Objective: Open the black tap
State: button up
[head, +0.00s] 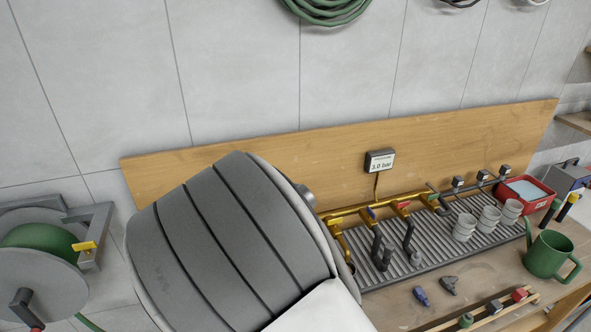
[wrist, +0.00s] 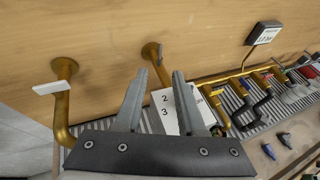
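My gripper (wrist: 160,73) is open in the wrist view, with nothing between its two grey fingers. A brass wall tap (wrist: 150,50) with a dark lever (wrist: 160,54) shows just beyond the fingertips; this looks like the black tap. Another brass wall tap (wrist: 64,70) with a white lever (wrist: 50,87) is to the left. In the head view, my arm's grey link hides the gripper and these wall taps.
A brass manifold with blue (head: 371,213) and red (head: 404,206) handles runs along the wooden backboard (head: 240,150). A white numbered card (wrist: 182,108) stands behind the fingers. A pressure display (head: 380,161), grey cups (head: 465,227), a green watering can (head: 548,254) and a hose reel (head: 35,285) are around.

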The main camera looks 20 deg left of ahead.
jog(key=p+x, duration=0.2)
jog(key=x, duration=1.1)
jog(key=shift+w+f+p, duration=0.15)
jog(key=shift+p, duration=0.2)
jog(key=shift+c, duration=0.3)
grip_shut()
